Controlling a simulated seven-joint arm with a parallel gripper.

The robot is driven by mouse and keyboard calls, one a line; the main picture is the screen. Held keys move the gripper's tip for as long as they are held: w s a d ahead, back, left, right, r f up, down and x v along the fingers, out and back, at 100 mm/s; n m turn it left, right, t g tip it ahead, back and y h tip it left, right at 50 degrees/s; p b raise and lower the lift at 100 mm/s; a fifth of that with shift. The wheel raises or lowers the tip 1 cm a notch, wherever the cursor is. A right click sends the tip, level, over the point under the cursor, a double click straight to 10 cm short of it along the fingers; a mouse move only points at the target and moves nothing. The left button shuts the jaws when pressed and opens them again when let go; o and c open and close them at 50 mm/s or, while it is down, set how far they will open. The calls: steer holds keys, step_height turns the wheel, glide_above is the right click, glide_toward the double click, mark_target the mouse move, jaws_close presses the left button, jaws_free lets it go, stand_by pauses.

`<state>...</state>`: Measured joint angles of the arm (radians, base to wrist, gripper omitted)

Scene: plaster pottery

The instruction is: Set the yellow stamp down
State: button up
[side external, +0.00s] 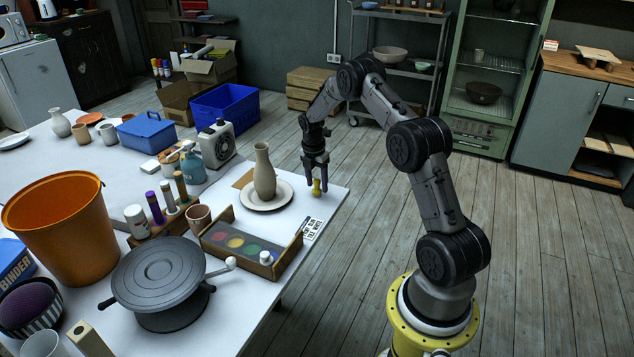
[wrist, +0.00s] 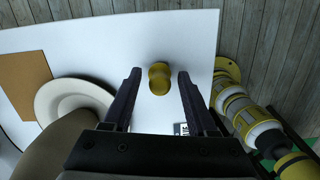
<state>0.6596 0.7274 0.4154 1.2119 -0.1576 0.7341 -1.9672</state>
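The yellow stamp (side external: 317,188) stands upright on the white table (side external: 325,207) near its right corner, by the edge. In the wrist view the stamp (wrist: 159,79) shows between the fingertips, with a clear gap on both sides. My gripper (side external: 316,181) points down right over the stamp in the side view. In the wrist view my gripper (wrist: 159,74) is open, and its fingers do not touch the stamp. Nothing hides the stamp in the wrist view.
A plate (side external: 280,196) with a tall vase (side external: 264,170) on it stands just left of the stamp. A printed card (side external: 312,228) lies in front of it. A wooden tray with coloured discs (side external: 238,240) is further front left. The table edge is close on the right.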

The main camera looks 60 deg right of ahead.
mark_target(315, 192)
step_height(315, 192, up, 12)
steer(key=a, duration=0.1)
steer(key=s+a+r+m+t, duration=0.1)
steer(key=s+a+r+m, duration=0.25)
steer(key=a+r, duration=0.55)
steer(key=s+a+r+m+t, duration=0.2)
steer(key=a+r+m, duration=0.2)
steer(key=a+r, duration=0.55)
steer(key=s+a+f+m+t+y, duration=0.1)
steer(key=s+a+f+m+t, duration=0.1)
steer(key=s+a+m, duration=0.6)
steer(key=s+a, duration=0.7)
steer(key=s, duration=0.4)
steer(key=shift+s+a+m+t, duration=0.25)
steer(key=shift+m+t, duration=0.1)
steer(key=shift+t, duration=0.05)
